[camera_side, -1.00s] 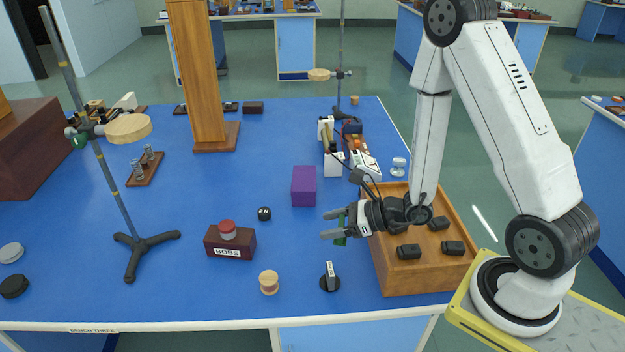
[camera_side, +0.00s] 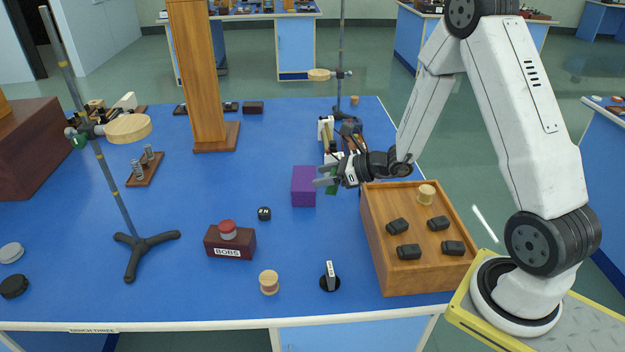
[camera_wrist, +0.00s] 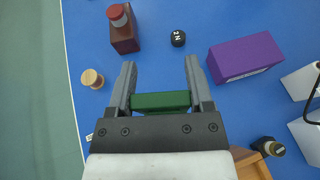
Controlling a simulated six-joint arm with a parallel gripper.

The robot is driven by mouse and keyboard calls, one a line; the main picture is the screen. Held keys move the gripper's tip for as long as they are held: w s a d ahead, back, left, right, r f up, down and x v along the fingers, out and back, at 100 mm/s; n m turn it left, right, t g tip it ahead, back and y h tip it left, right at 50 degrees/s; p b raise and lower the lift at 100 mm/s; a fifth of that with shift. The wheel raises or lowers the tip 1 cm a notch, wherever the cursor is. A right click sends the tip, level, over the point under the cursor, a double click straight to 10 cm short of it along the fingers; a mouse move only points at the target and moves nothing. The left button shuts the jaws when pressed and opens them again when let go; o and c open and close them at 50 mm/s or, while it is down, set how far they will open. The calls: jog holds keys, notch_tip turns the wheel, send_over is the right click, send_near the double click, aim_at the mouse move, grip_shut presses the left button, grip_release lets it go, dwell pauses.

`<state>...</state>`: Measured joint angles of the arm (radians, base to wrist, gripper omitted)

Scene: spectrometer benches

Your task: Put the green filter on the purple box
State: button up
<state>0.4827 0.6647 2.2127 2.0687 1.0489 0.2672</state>
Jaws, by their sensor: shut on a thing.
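The purple box (camera_side: 304,186) stands on the blue table near its middle. It also shows in the wrist view (camera_wrist: 244,57), ahead and to the right of my gripper. My gripper (camera_side: 325,178) is just right of the box in the side view, above the table. It is shut on the green filter (camera_wrist: 161,101), which spans between the two fingers in the wrist view. In the side view a bit of the green filter (camera_side: 331,188) shows below the fingers. I cannot tell how far the filter is from the box.
A wooden tray (camera_side: 383,270) with several black pieces and a cork-coloured spool is at the right. A BOBS block (camera_side: 230,243) with a red-topped piece, a small black weight (camera_side: 264,214) and a spool (camera_side: 269,282) stand in front. Devices with cables stand behind my gripper.

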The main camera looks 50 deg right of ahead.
jog(key=w+d+r+m+h, duration=0.1)
jog(key=w+d+r, duration=0.25)
jog(key=d, duration=0.25)
send_over(298, 176)
jog(key=s, duration=0.2)
jog(key=f, duration=0.8)
jog(key=shift+w+a+f, duration=0.2)
jog(key=shift+f, duration=0.15)
jog(key=shift+w+d+f+t, duration=0.15)
jog(key=shift+w+f+t, duration=0.15)
jog(key=shift+w+f, duration=0.25)
jog(key=shift+f, duration=0.1)
jog(key=shift+w+f, duration=0.15)
jog(key=shift+f, duration=1.55)
jog(key=shift+f, duration=0.1)
